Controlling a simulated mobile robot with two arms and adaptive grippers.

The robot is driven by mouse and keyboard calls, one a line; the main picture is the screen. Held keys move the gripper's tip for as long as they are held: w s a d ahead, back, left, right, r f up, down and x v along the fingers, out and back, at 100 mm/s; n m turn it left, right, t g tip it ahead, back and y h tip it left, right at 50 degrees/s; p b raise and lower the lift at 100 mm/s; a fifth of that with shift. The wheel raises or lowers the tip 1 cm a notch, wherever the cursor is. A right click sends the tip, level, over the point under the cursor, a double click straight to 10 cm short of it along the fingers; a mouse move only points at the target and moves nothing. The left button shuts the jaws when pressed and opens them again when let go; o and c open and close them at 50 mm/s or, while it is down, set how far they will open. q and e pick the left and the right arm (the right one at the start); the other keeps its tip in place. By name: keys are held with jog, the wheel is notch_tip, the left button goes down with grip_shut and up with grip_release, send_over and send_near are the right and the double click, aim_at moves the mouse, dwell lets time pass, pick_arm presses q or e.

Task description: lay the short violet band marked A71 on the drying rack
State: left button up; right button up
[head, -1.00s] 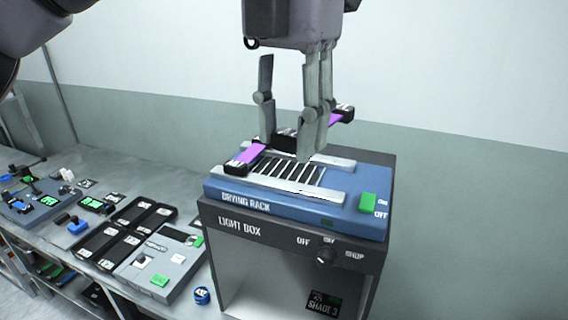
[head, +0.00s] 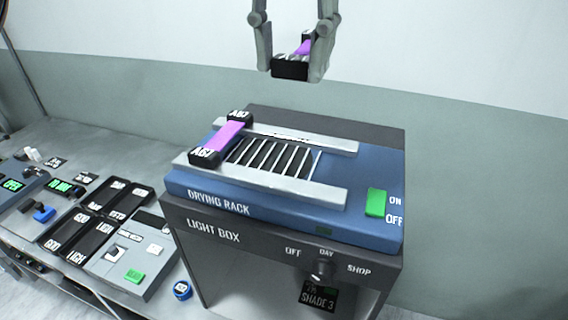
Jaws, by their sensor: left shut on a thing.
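My left gripper (head: 291,70) is shut on a violet band (head: 304,46) with black ends, held in the air above and behind the drying rack (head: 240,208). The held band points partly toward me, and its mark is not readable. The drying rack is blue with two pale rails and dark slats between them, and it sits on top of the light box. Another violet band (head: 224,136) with black, white-lettered end blocks lies across the rails at the rack's left end. Its lettering looks like A8J or similar. My right gripper is not in view.
The light box (head: 213,232) has a knob and a "SHADE 3" card. The slats right of the lying band are bare. A green switch (head: 376,203) is at the rack's right. Black trays (head: 75,240), a grey device (head: 120,262) and a blue round item (head: 182,290) are at left.

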pick_arm(q)
notch_tip(320, 180, down, 8)
jog(key=b, duration=0.1)
send_over(289, 187)
notch_tip(289, 187, down, 4)
jog(key=shift+r, duration=0.1)
notch_tip(289, 187, down, 3)
jog(key=shift+f+p, duration=0.1)
jog(key=shift+p, duration=0.55)
jog(key=shift+f, duration=0.3)
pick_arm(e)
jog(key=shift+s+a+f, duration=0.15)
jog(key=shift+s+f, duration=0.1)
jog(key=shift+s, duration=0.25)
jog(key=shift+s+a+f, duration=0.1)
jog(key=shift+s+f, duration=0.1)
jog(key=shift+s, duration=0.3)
pick_arm(q)
jog(key=o, duration=0.7)
jog(key=shift+s, duration=0.1)
jog(key=o, duration=0.5)
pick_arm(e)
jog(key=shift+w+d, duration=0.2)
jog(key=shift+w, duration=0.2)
pick_arm(q)
jog(key=shift+r, duration=0.1)
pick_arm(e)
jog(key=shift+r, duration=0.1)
